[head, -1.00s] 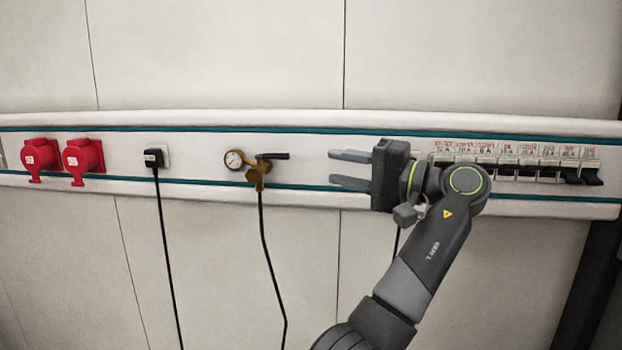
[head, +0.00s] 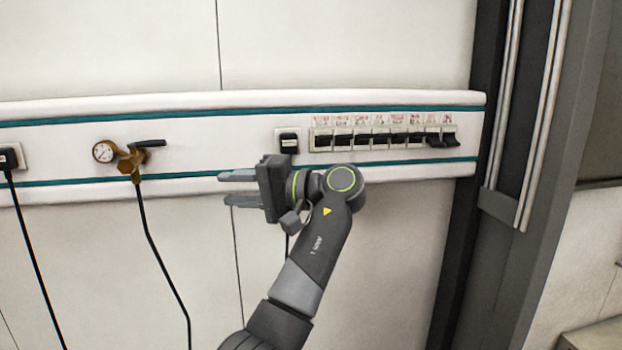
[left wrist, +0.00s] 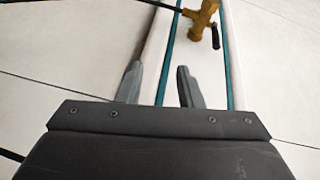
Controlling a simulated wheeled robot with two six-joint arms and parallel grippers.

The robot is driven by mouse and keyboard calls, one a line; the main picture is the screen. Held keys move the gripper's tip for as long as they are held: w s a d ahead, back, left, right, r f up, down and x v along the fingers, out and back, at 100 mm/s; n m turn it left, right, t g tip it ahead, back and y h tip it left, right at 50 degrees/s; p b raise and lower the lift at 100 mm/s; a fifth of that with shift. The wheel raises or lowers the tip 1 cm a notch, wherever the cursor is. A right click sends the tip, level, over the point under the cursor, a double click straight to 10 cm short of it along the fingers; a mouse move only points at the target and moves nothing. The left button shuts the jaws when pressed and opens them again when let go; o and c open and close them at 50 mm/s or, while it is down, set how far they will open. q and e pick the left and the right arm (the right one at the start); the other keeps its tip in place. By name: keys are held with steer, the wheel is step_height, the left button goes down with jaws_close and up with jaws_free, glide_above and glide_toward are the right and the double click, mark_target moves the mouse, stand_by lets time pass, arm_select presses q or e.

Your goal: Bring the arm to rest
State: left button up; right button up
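My left gripper (head: 238,189) is in front of the wall rail (head: 230,130), at its lower edge in the head view. Its two fingers point left and stand apart with nothing between them. In the left wrist view the open fingers (left wrist: 160,84) also show, with the rail behind them. The left arm comes up from the bottom of the head view. The right gripper does not show in either view.
A brass valve with gauge (head: 128,157) and a hanging hose is left of the gripper. A black plug (head: 289,143) sits just above the gripper, and a row of breakers (head: 380,138) is to its right. A dark post (head: 475,190) stands at the rail's right end.

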arm_select(q)
steer(key=s+a+f+h, duration=0.2)
steer(key=a+f, duration=0.2)
steer(key=f, duration=0.6)
steer(key=s+a+f+h, duration=0.15)
steer(key=a+f, duration=0.25)
steer(key=f, duration=0.7)
steer(key=s+a+f+h, duration=0.25)
steer(key=a+f, duration=0.25)
steer(key=f, duration=0.5)
steer(key=s+a+f+h, duration=0.2)
steer(key=s+f+h, duration=0.1)
steer(key=s+f, duration=0.55)
steer(key=s+a+f+h, duration=0.2)
steer(key=s+f, duration=0.5)
steer(key=s, duration=0.3)
steer(key=s+d+h, duration=0.3)
steer(key=s+h, duration=0.1)
steer(key=s, duration=1.1)
step_height(320, 180, down, 27)
steer(key=a+b, duration=0.1)
steer(key=b, duration=0.1)
steer(key=s+d+f+g+b, duration=0.1)
steer(key=s+f, duration=1.4)
steer(key=f, duration=0.2)
steer(key=shift+s+d+f+n+g+h+b, duration=0.15)
steer(key=shift+s+f+n+g+h+b, duration=0.1)
steer(key=shift+n+g+h+b, duration=0.15)
